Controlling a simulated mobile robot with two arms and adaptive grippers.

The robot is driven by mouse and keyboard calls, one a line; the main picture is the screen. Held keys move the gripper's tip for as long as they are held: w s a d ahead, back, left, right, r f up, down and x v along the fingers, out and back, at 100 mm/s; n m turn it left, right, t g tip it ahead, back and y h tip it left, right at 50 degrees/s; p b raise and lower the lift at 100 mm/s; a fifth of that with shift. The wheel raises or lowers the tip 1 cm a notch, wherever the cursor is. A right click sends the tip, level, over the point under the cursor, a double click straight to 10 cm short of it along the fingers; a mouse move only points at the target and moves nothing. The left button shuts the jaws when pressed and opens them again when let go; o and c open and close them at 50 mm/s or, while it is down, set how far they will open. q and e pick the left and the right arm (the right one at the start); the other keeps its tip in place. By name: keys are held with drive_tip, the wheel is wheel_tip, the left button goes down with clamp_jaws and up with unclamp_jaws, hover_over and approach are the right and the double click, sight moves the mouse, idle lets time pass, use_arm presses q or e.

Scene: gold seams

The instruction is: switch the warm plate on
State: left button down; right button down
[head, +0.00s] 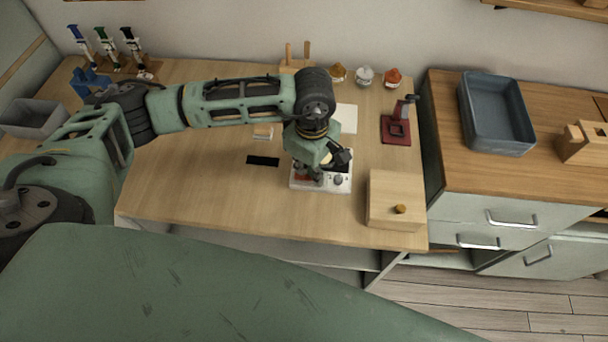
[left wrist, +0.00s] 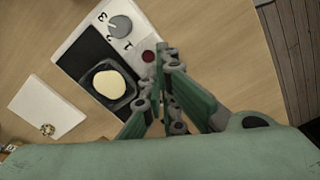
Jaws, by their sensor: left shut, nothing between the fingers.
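The warm plate (head: 341,185) is a white unit with a dark top near the table's front edge, partly hidden by my arm in the head view. In the left wrist view the warm plate (left wrist: 73,42) shows a grey knob (left wrist: 120,27) with numbers around it and a dark red round spot (left wrist: 148,56). A dark square dish with a cream-coloured round content (left wrist: 112,86) sits on its black top. My left gripper (head: 328,172) is over the warm plate, and in the left wrist view its shut, empty fingers (left wrist: 160,55) are beside the red spot. Contact cannot be told. My right gripper is not in view.
A wooden box (head: 393,190) with a round knob stands right of the warm plate. A dark red stand (head: 396,129) is behind it. A black strip (head: 263,161) lies to the left. Small jars (head: 365,76) stand at the back. The table's front left is clear.

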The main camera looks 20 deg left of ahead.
sight(310, 177)
use_arm(q)
drive_tip(key=shift+f, duration=0.25)
drive_tip(key=shift+s, duration=0.1)
drive_tip(key=shift+r, duration=0.75)
drive_tip(key=shift+r+p, duration=1.4)
drive_tip(key=shift+r, duration=1.4)
drive_tip(key=shift+f, duration=0.1)
